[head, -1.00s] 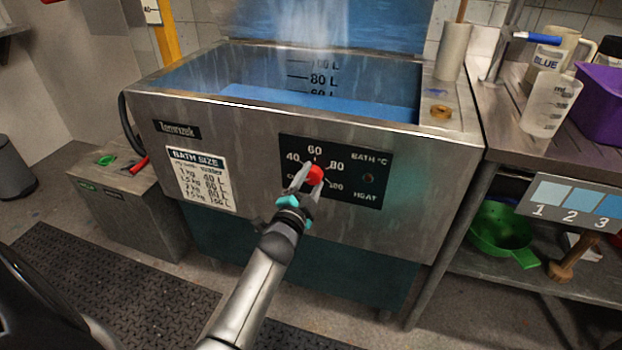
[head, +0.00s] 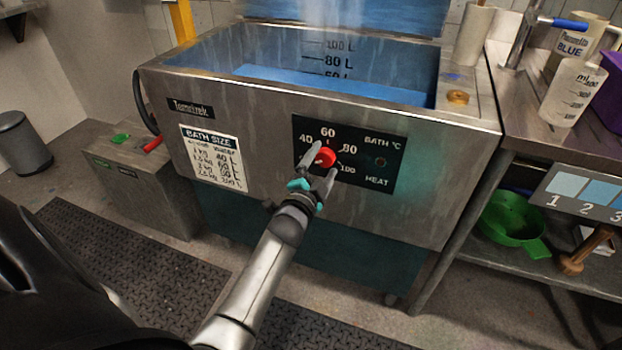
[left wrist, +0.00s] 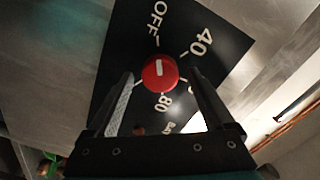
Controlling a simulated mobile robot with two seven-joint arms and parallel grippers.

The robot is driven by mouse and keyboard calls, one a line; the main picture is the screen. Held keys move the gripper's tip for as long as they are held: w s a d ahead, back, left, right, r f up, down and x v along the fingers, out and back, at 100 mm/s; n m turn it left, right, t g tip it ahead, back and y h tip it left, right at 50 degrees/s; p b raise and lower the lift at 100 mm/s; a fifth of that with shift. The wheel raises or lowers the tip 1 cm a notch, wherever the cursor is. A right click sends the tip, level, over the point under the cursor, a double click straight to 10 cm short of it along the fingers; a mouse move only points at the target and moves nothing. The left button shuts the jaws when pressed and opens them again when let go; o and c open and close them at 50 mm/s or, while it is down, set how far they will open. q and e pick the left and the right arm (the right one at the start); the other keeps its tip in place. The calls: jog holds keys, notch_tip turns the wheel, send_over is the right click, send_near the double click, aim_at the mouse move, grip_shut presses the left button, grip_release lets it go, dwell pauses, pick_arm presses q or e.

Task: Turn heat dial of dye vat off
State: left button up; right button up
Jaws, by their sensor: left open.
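The dye vat (head: 240,128) is a steel tank holding blue liquid, with white steam above it. On its front is a black heat panel (head: 376,163) with a red round dial (head: 325,157). The dial also shows in the left wrist view (left wrist: 167,80), where its white mark points up towards the OFF label (left wrist: 160,13). In the head view OFF is hidden by my gripper. My left gripper (head: 322,166) is open, its fingers spread on either side of the dial's near part. I cannot tell whether they touch it. My right gripper is out of view.
A bath size chart (head: 211,157) is on the vat's front left. A steel bench (head: 545,145) stands at right with a measuring beaker (head: 572,92), and a green strainer (head: 512,225) sits on its lower shelf. A grey box (head: 150,185) stands at left.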

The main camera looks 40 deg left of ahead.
pick_arm(q)
jog(key=p+v, duration=0.4)
jog(key=v, duration=1.1)
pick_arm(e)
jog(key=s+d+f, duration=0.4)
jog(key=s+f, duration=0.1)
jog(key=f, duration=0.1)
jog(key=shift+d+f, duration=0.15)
pick_arm(q)
jog(key=shift+w+d, duration=0.1)
